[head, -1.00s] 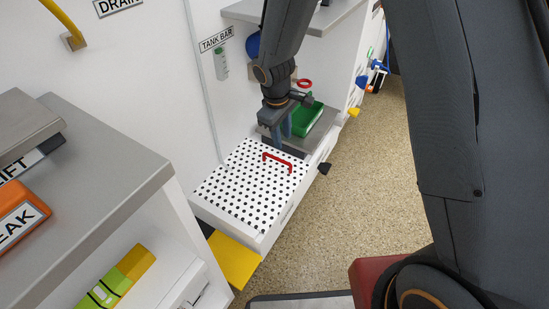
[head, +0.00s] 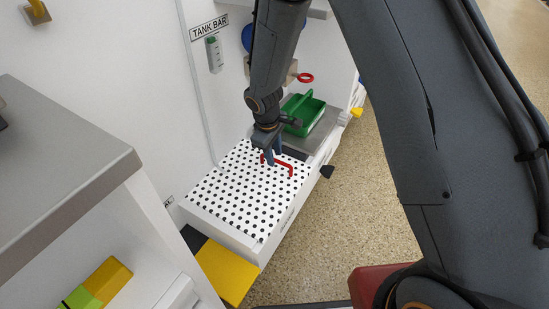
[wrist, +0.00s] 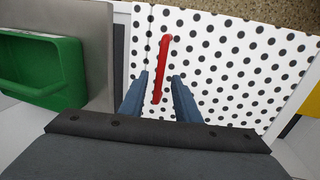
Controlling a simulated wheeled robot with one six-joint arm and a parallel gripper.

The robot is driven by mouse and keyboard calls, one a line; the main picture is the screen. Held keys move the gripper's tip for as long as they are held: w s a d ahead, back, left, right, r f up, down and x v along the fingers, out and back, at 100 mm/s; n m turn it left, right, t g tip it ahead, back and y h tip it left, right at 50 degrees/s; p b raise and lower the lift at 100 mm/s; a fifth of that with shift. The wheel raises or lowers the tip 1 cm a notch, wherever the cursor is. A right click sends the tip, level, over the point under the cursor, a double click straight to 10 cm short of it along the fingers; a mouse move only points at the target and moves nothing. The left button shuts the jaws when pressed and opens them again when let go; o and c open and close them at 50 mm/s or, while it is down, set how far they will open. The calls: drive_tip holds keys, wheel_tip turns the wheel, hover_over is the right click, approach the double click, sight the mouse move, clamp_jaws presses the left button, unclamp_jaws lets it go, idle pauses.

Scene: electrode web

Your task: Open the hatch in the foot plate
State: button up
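The foot plate (head: 232,200) is white with black dots and lies flat on a low white base. A red bar handle (head: 284,167) stands on it near its far end; in the wrist view the handle (wrist: 163,65) runs up the picture. A seam line crosses the plate beside the handle in the wrist view. My gripper (head: 272,160) is over the handle's left end. In the wrist view my gripper (wrist: 160,78) is open, with one blue finger on each side of the handle's lower part. I cannot tell whether the fingers touch it.
A green tray (head: 306,112) sits on a grey surface just beyond the plate. A yellow block (head: 228,270) is at the near end. A grey-topped counter (head: 60,165) stands at the left. Speckled floor at right is clear.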

drive_tip(key=shift+w+d+f, duration=0.1)
drive_tip(key=shift+f, duration=0.35)
clamp_jaws()
drive_tip(key=shift+r, duration=0.2)
